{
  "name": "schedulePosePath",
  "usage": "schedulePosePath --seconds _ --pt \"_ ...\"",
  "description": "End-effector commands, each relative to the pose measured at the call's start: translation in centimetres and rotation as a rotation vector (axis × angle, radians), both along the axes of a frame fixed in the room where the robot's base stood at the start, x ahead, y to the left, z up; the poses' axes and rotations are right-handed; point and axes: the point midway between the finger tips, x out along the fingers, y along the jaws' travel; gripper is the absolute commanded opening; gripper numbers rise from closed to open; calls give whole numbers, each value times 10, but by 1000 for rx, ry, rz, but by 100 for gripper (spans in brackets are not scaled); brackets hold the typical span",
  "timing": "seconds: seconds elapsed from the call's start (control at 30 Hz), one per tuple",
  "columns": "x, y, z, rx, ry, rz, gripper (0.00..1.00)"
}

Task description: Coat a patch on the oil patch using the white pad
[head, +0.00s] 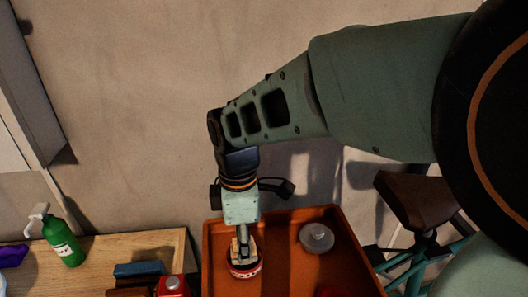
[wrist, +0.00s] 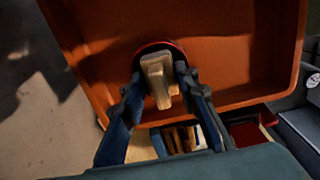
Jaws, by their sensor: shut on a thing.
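My gripper (head: 243,246) points down over the left part of an orange-brown tray (head: 211,240). In the wrist view my gripper (wrist: 162,84) is shut on a pale wooden block-like handle (wrist: 157,72). The handle is over a round red tin (head: 246,272) with white lettering, whose dark red rim (wrist: 158,46) shows behind the handle. The handle may belong to the white pad; its underside is hidden, so I cannot tell whether it touches the tin's contents. I cannot make out an oil patch in either view.
A round grey-white piece with a knob (head: 316,238) lies at the tray's right. A wooden table (head: 120,248) at left holds a green pump bottle (head: 63,242), a blue block (head: 138,269) and a red container (head: 172,286). A brown seat (head: 412,198) stands right of the tray.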

Motion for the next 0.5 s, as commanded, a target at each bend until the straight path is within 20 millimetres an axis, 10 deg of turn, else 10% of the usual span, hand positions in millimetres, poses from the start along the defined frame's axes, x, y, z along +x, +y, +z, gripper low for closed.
schedulePosePath --seconds 0.5 --pt "0 0 -7 0 0 0 9"
